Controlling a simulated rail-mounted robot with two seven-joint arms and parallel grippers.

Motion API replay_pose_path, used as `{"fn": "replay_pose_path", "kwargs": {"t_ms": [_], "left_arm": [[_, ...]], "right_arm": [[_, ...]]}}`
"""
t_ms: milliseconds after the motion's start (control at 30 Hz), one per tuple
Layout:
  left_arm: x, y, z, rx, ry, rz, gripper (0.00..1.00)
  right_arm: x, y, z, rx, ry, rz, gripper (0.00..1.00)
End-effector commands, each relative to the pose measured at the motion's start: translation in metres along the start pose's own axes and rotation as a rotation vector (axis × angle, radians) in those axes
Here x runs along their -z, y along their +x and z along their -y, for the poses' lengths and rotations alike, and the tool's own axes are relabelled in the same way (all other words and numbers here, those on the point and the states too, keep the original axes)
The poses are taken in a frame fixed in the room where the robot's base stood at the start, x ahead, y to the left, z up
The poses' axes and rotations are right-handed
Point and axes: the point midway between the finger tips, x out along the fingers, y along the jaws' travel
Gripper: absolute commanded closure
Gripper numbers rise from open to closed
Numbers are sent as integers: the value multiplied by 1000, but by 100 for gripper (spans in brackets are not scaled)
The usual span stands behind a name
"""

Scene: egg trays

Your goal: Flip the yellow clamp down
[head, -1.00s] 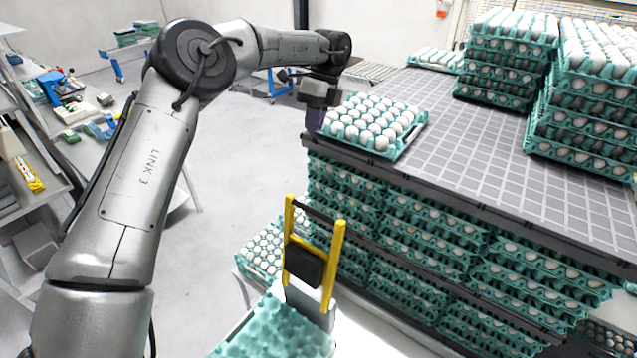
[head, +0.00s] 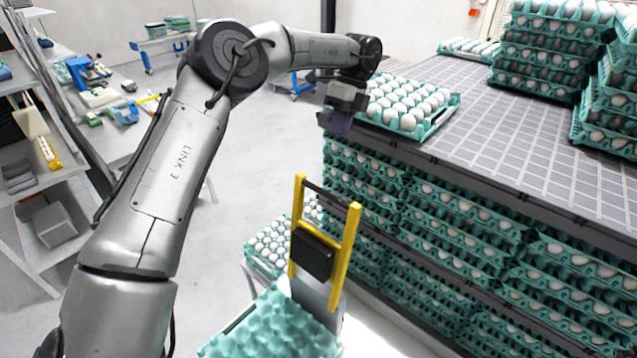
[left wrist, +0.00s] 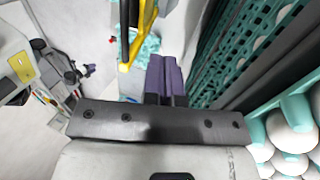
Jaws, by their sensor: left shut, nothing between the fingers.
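The yellow clamp (head: 347,252) is a two-barred yellow frame with a dark crossbar and a black pad. It stands upright at the end of a teal tray (head: 265,335). My left gripper (head: 337,122) is above and beyond the clamp's top, apart from it, beside the front corner of the egg tray on the grey surface. In the left wrist view its purple fingers (left wrist: 164,72) are shut together with nothing between them. Part of the clamp (left wrist: 140,38) shows just left of the fingers there. My right gripper is in neither view.
A teal tray of eggs (head: 440,118) sits on the grey gridded surface (head: 510,135), close to my left gripper. Stacked egg trays (head: 440,215) fill the space below that surface. Shelves with tools (head: 75,130) stand at the left. Open floor (head: 235,200) lies left of the clamp.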

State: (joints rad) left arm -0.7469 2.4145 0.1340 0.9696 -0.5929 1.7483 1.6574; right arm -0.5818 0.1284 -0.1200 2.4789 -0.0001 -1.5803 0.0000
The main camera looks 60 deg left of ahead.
Motion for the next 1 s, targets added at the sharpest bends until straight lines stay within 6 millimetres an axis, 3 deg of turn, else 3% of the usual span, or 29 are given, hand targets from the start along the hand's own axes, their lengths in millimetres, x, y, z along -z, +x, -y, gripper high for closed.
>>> {"fn": "replay_pose_path", "kwargs": {"t_ms": [567, 767, 1000], "left_arm": [[0, 7, 1, -1, 0, -1, 100], [0, 31, 0, -4, 2, -2, 100], [0, 79, -1, -5, 2, -2, 100]], "right_arm": [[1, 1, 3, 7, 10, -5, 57], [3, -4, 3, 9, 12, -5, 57], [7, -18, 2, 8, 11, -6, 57]]}}
